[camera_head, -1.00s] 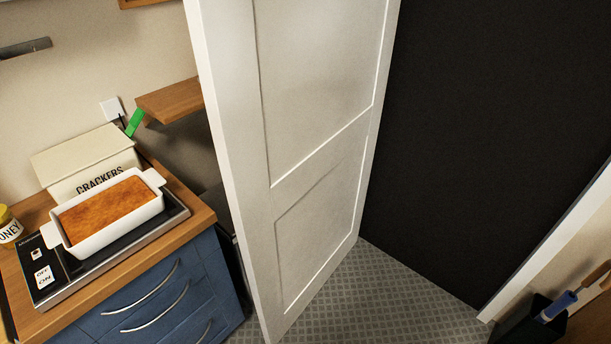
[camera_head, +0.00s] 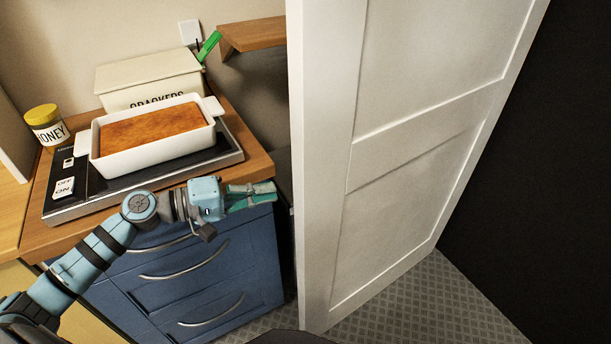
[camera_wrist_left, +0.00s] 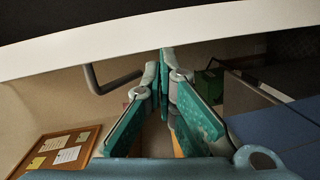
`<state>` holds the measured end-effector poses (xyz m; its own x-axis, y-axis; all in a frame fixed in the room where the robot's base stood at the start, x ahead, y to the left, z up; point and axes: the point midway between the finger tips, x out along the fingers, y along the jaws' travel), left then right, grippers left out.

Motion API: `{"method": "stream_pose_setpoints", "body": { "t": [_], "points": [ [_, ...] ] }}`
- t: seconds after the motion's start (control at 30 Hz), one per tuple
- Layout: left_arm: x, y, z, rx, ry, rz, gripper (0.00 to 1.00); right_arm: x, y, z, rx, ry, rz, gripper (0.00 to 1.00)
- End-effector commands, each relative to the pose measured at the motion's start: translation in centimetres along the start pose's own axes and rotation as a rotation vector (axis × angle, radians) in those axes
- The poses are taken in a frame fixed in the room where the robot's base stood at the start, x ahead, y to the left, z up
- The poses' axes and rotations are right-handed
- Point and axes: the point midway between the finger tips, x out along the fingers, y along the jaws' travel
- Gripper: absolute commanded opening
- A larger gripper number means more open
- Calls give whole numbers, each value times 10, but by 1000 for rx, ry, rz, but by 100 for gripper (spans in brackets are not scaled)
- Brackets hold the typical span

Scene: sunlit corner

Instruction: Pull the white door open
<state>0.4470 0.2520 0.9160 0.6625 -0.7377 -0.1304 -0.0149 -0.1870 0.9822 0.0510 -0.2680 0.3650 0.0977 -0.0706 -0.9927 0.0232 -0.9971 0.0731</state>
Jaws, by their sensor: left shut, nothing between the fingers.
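The white door (camera_head: 400,170) stands ajar, its near edge toward me and a dark opening to its right. No handle shows on it in the head view. In the left wrist view, the door's white edge (camera_wrist_left: 150,40) spans the top, with a grey bar handle (camera_wrist_left: 110,82) below it. My left gripper (camera_head: 262,192) is shut and empty, in front of the blue drawers and a little left of the door edge. In the wrist view its fingertips (camera_wrist_left: 164,58) are close to the door edge, right of the handle; contact cannot be told. My right gripper is out of view.
The wooden counter (camera_head: 262,163) at left bears a white dish of brown food (camera_head: 150,160), a crackers box (camera_head: 150,78) and a honey jar (camera_head: 46,125). Blue drawers (camera_head: 245,260) stand below. A wooden shelf (camera_head: 255,34) is behind. Grey patterned floor (camera_head: 430,305) is clear.

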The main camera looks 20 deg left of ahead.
Motion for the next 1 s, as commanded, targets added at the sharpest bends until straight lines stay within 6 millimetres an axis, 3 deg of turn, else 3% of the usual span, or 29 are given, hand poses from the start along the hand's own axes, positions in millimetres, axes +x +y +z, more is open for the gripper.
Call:
{"method": "stream_pose_setpoints", "body": {
  "t": [0.03, 0.1, 0.2, 0.37, 0.7, 1.0],
  "points": [
    [-4, 23, -9, -42, 2, 46, 0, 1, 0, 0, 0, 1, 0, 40],
    [-8, 47, -18, -99, 6, 99, 0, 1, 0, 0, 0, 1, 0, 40],
    [-7, 62, -22, -134, 8, 133, 0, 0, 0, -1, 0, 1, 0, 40],
    [14, 67, -24, -138, 12, 139, 0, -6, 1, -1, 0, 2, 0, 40],
    [75, 73, -25, -138, 12, 134, 0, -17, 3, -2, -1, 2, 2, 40],
    [87, 72, -25, -138, 13, 128, 0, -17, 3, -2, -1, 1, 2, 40]
  ]
}}
